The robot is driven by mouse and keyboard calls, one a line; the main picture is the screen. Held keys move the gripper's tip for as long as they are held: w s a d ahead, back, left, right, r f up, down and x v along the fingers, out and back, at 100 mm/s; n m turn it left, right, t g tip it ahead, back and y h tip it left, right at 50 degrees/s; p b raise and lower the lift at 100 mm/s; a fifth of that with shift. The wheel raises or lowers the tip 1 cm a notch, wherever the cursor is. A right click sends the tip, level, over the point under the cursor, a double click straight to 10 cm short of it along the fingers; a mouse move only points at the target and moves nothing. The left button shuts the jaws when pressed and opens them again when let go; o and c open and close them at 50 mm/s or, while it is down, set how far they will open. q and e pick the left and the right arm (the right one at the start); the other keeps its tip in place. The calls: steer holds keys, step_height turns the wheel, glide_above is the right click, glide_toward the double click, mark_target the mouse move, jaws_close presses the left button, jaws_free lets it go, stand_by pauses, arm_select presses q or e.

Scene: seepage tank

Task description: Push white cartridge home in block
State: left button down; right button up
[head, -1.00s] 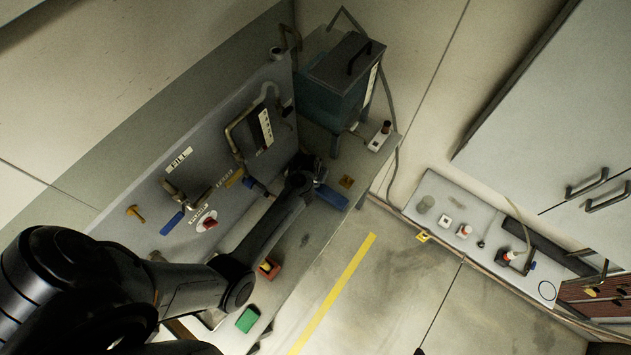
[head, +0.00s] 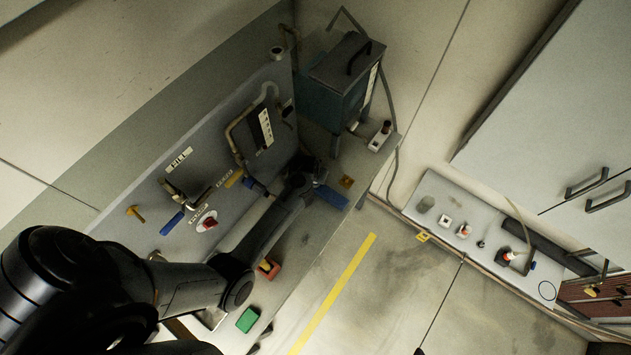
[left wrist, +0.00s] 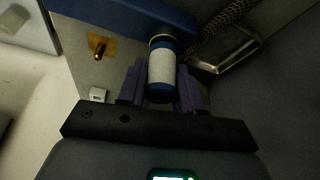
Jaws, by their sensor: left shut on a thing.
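The white cartridge (left wrist: 162,68) has a dark blue end and sits between the purple fingers of my left gripper (left wrist: 162,88) in the left wrist view. The gripper is shut on it. Its far end meets the blue block (left wrist: 125,14); I cannot tell how deep it sits. In the head view the blue block (head: 331,197) lies on the bench beside my left gripper (head: 306,170), which hides the cartridge there. My right gripper is not in view.
A brass fitting on a tan plate (left wrist: 99,47) and a small white piece (left wrist: 98,94) lie near the gripper. A braided hose (left wrist: 225,14) and metal frame (left wrist: 232,52) are close on the other side. A teal tank (head: 330,95) stands behind the arm.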

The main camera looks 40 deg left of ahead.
arm_select(q)
steer(key=shift+f, duration=0.1)
steer(key=c, duration=0.7)
jaws_free()
steer(key=v, duration=1.2)
